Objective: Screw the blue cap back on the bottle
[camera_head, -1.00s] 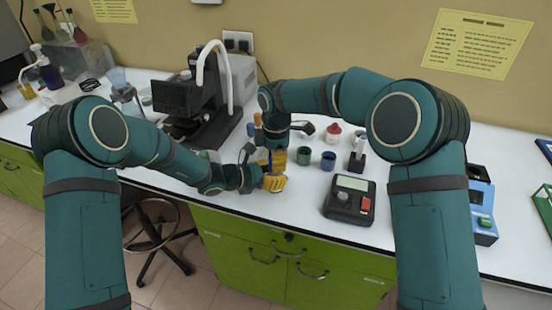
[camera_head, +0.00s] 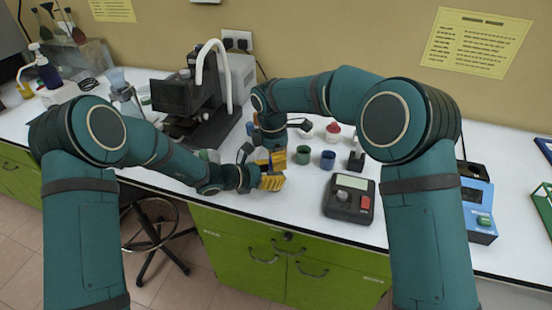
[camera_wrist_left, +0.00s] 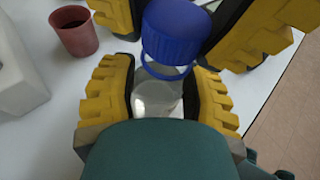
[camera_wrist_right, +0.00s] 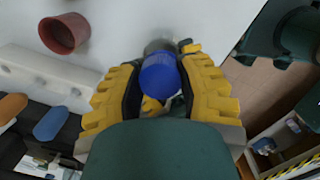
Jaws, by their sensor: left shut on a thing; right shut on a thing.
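My left gripper (camera_wrist_left: 165,98) is shut on a clear bottle (camera_wrist_left: 155,100), gripping its sides; the bottle stands between the yellow fingers in the left wrist view. The blue cap (camera_wrist_left: 175,32) is at the bottle's mouth, above a thin blue ring (camera_wrist_left: 165,72) on the neck. I cannot tell whether the cap is fully seated. My right gripper (camera_wrist_right: 160,85) is shut on the blue cap (camera_wrist_right: 159,73), its fingers on either side. In the head view the left gripper (camera_head: 272,182) and right gripper (camera_head: 275,160) meet near the bench's front edge and hide most of the bottle.
A green cup (camera_head: 304,155), a blue cup (camera_head: 328,160) and a black holder (camera_head: 357,161) stand to the right. A red cup (camera_wrist_left: 74,30) shows in the left wrist view. A black-grey meter (camera_head: 350,199) is farther right. A black instrument (camera_head: 200,95) stands behind my left arm.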

